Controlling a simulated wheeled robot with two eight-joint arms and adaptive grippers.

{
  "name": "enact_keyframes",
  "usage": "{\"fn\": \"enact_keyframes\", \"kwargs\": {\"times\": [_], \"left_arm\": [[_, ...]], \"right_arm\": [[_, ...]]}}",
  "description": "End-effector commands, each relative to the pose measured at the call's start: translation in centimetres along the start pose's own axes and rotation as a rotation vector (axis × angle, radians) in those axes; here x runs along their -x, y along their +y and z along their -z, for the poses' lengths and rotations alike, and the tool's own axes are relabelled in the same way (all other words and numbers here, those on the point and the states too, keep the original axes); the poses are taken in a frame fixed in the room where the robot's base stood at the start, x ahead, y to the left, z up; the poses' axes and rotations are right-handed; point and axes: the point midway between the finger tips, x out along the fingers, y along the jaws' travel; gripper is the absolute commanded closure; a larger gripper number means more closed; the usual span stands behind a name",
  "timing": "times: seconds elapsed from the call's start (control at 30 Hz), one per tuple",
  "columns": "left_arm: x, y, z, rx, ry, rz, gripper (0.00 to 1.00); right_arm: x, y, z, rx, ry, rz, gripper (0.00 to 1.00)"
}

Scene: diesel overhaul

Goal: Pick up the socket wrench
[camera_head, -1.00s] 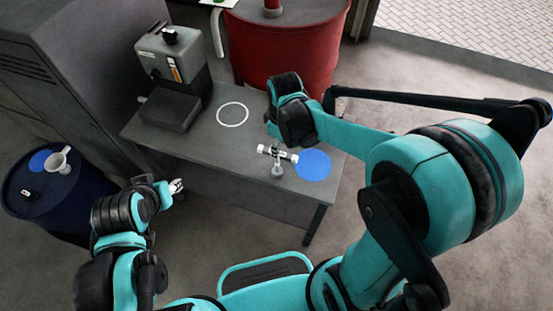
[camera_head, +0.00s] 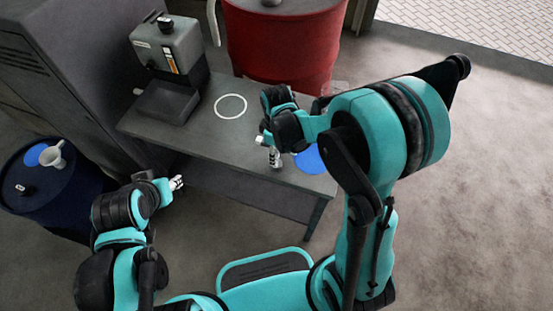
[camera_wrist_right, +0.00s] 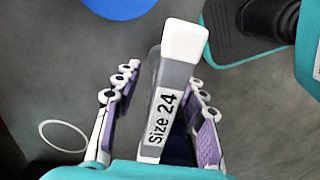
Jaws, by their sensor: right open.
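The socket wrench (camera_head: 275,160) is a grey and white tool near the front edge of the grey table, partly hidden by my right gripper in the head view. In the right wrist view the wrench (camera_wrist_right: 160,112) shows a white end and the label "Size 24". My right gripper (camera_head: 268,142) is over it; in the wrist view its open fingers (camera_wrist_right: 164,76) lie on either side of the wrench, with gaps visible. My left gripper (camera_head: 176,183) is off the table's left front corner, away from the wrench; its opening is too small to judge.
A blue disc (camera_head: 310,160) lies right of the wrench, partly behind my right arm. A white ring (camera_head: 230,97) marks the table, beside a grey machine (camera_head: 167,95). A red barrel (camera_head: 285,50) stands behind. A dark blue drum (camera_head: 60,205) at left bears a pale cup (camera_head: 53,158).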

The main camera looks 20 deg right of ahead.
Motion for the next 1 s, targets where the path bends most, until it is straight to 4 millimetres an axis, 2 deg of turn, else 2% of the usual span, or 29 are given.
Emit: {"fn": "enact_keyframes", "kwargs": {"times": [0.1, 0.27, 0.73, 0.87, 1.0], "left_arm": [[0.1, 0.0, 0.1, 0.0, 0.0, 0.0, 0.6], [0.1, 0.0, 0.1, 0.0, 0.0, 0.0, 0.6], [0.3, 0.0, 0.3, 0.0, 0.0, 0.0, 0.6], [0.9, 0.0, 0.7, 0.0, 0.0, 0.0, 0.6], [2.0, 0.0, 1.4, 0.0, 0.0, 0.0, 0.6]], "right_arm": [[0.2, 0.0, 0.0, 0.0, 0.0, 0.0, 0.59], [0.2, 0.0, 0.0, 0.0, 0.0, 0.0, 1.0], [0.7, 0.0, 0.0, -0.001, 0.0, 0.0, 1.0], [2.0, 0.0, 0.0, -0.001, 0.0, 0.0, 1.0], [4.5, 0.0, 0.0, -0.001, 0.0, 0.0, 1.0]]}}
